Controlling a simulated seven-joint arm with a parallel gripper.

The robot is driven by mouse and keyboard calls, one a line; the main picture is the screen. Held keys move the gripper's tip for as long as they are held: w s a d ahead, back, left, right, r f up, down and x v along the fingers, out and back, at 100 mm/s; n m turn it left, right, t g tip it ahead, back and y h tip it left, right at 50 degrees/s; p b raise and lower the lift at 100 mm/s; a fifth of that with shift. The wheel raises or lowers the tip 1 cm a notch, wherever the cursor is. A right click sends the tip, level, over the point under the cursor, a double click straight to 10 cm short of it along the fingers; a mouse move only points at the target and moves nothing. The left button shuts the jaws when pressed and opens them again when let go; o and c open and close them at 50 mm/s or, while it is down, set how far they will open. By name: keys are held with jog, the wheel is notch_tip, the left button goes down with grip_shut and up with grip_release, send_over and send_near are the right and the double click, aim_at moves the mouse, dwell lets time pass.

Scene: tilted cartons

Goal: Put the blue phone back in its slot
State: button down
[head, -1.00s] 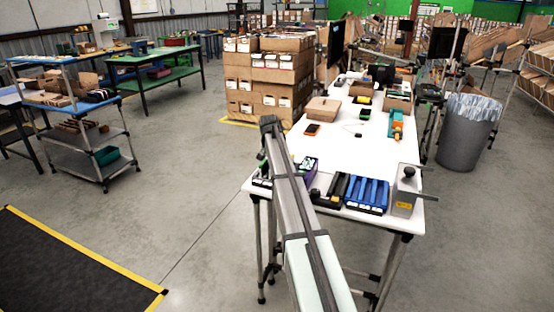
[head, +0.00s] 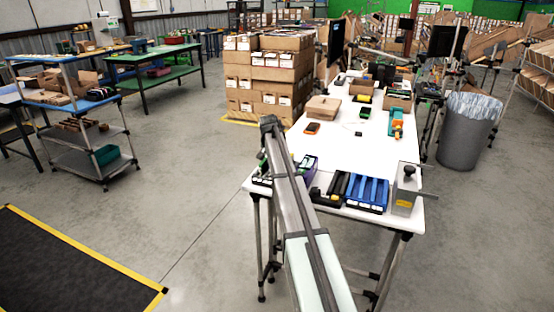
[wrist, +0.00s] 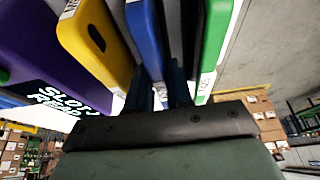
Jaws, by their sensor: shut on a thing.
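In the wrist view the blue phone (wrist: 146,38) is a thin blue slab seen edge-on, its lower end between the dark fingers of my gripper (wrist: 161,92). My gripper is shut on it. A yellow phone (wrist: 92,38) stands to its left and a green phone (wrist: 214,40) to its right, both close and roughly parallel. A purple holder (wrist: 28,72) with white lettering is at the left; the picture is too close to show the slot itself. In the head view my arm hides the gripper and phone; part of the purple holder (head: 309,165) shows beside the arm.
The white table (head: 345,155) carries a black tray (head: 330,190), a blue divided tray (head: 367,193) and a grey metal device (head: 406,190) along its near edge. An orange phone-like item (head: 312,128) lies farther back. The table's middle is mostly clear.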

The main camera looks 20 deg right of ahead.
dwell(0.4)
jog(key=c, duration=0.9)
grip_release()
jog(key=shift+c, duration=0.2)
jog(key=v, duration=1.3)
jog(key=shift+r, duration=0.35)
jog(key=shift+s+a, duration=0.1)
jog(key=shift+r, duration=0.1)
notch_tip(320, 180, up, 7)
